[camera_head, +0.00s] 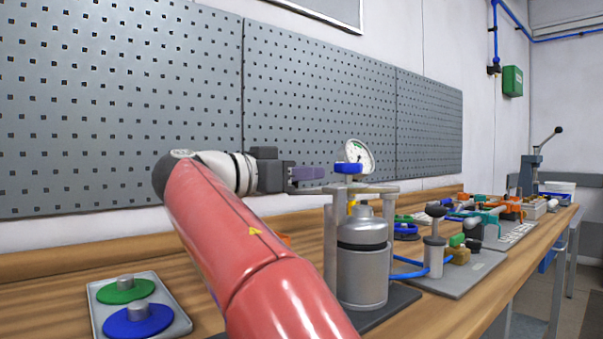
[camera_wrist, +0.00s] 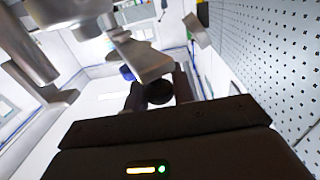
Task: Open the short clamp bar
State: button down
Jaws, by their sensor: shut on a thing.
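A clamp rig stands right of my arm, with a grey cylinder (camera_head: 362,262) between upright posts. The short clamp bar (camera_head: 362,188) lies across its top, under a blue knob (camera_head: 348,168). My gripper (camera_head: 312,173) is at the left end of the bar, its purple fingers closed. The wrist view shows a grey metal bar (camera_wrist: 142,60) reaching to the fingers (camera_wrist: 160,90), with a dark round part between them. The exact contact is hard to see.
A pressure gauge (camera_head: 357,156) stands behind the knob. A tray (camera_head: 172,291) with green and blue discs is at lower left. A grey plate with fittings (camera_head: 462,274) and several tools crowd the bench at right. A perforated panel (camera_head: 330,90) stands behind.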

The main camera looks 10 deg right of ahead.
jog(key=c, duration=1.2)
grip_release()
jog(key=shift+o, duration=0.2)
jog(key=v, duration=0.8)
jog(key=shift+c, duration=0.4)
